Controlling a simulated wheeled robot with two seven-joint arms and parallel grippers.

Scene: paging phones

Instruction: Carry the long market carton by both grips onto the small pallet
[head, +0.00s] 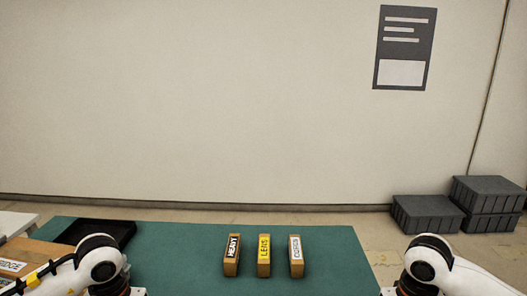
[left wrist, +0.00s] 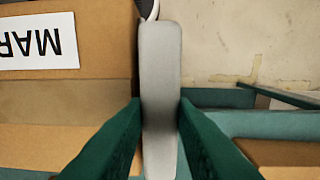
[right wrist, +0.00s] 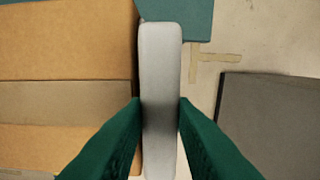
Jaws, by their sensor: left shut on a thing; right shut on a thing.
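The market carton (left wrist: 60,105) is brown cardboard with a tan tape band and a white label; its left end shows in the left wrist view. My left gripper (left wrist: 160,108) is shut on the carton's grey left grip (left wrist: 161,55). The other end of the carton (right wrist: 65,50) shows in the right wrist view, where my right gripper (right wrist: 160,108) is shut on the grey right grip (right wrist: 161,55). In the head view only my arms show, at the bottom edge; the jaws and the held carton are out of frame. I cannot make out the small pallet.
A green table (head: 185,265) bears three small labelled blocks (head: 264,255) and a black tray (head: 95,232). Another cardboard box (head: 35,254) is at the far left. Grey crates (head: 427,212) stand by the wall at right. Bare floor lies right of the table.

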